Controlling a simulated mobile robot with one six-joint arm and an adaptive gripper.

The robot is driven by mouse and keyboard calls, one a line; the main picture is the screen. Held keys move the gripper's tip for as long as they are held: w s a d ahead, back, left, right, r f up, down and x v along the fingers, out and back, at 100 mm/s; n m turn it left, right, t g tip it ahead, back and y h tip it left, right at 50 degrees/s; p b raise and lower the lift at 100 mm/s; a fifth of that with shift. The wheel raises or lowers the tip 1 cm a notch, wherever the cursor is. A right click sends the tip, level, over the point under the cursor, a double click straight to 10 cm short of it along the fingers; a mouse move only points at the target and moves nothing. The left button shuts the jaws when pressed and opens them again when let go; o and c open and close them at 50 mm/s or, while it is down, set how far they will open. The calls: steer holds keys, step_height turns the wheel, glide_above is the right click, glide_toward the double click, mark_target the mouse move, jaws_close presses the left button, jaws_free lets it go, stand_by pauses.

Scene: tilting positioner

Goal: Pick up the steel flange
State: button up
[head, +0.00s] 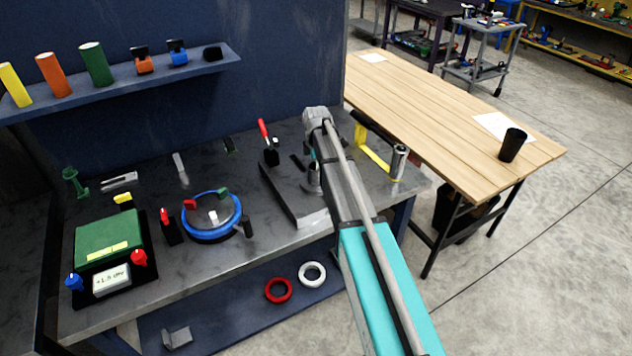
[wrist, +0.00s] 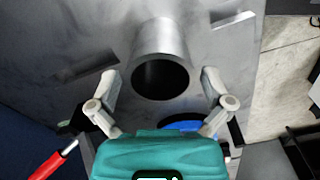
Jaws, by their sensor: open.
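The steel flange (wrist: 160,38) shows in the wrist view as a bright grey tube with a dark round opening, standing on a grey plate (wrist: 110,35). My gripper (wrist: 160,75) is open, with one finger on each side of the tube's near end. There are gaps between the fingers and the tube, and I see no contact. In the head view the flange (head: 313,181) is partly hidden behind my arm, on the tilted plate (head: 286,193) on the bench. The fingers are mostly hidden there.
A red-handled clamp (head: 265,135) stands left of the plate. A blue round fixture (head: 211,218) and a green box (head: 108,240) are farther left on the bench. A yellow bracket (head: 370,150) and a steel cylinder (head: 398,162) stand to the right. White and red rings lie on the shelf below.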

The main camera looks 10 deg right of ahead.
steer(key=c, duration=1.2)
steer(key=shift+r, duration=0.15)
steer(key=s+a+r+p, duration=0.2)
steer(key=s+r+p, duration=1)
steer(key=s+p, duration=0.1)
steer(key=shift+s+a+r, duration=0.35)
steer(key=shift+a, duration=0.05)
stand_by(0.5)
